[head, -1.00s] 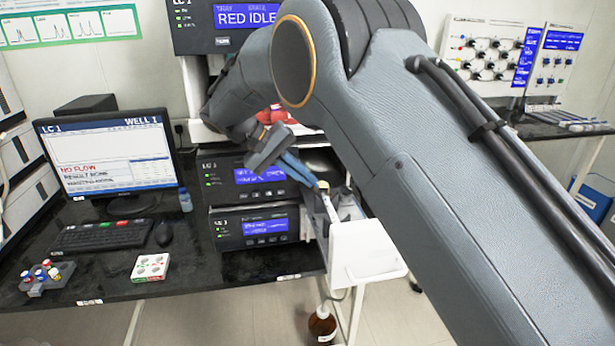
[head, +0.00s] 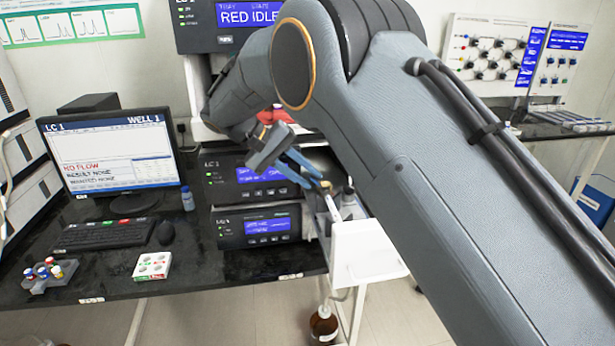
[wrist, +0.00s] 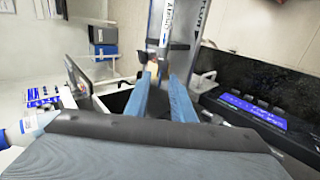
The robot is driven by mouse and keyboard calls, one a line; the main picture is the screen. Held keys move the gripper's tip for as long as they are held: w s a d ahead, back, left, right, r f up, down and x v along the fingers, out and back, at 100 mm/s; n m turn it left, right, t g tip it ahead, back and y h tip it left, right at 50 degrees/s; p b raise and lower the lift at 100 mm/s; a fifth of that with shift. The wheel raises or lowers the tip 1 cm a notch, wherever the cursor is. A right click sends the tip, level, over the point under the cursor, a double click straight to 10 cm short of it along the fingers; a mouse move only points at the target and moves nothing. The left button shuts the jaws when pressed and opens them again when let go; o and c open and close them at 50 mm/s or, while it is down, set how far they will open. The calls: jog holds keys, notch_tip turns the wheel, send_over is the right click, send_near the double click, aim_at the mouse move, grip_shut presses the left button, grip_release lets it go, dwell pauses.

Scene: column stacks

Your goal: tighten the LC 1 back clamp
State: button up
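My gripper (head: 318,180) has blue fingers spread apart, beside the column stand right of the stacked LC 1 modules. In the wrist view, the fingers of my gripper (wrist: 165,70) have a clear gap between them. A small tan, brass-like piece (head: 326,187) is close to the fingertips; it also shows near the left fingertip in the wrist view (wrist: 155,68). I cannot tell whether they touch. A pale labelled column (head: 334,207) stands tilted just below it. In the wrist view a labelled column (wrist: 167,22) rises beyond the fingers. The back clamp cannot be told apart clearly.
The LC 1 modules (head: 258,226) are close on the left. A monitor (head: 110,155), keyboard (head: 103,234) and vial rack (head: 48,277) are on the black bench. A brown bottle (head: 323,328) is below.

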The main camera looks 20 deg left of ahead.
jog(key=b+v, duration=0.2)
jog(key=v, duration=0.5)
jog(key=shift+a, duration=0.15)
jog(key=shift+s+r, duration=0.1)
dwell(0.4)
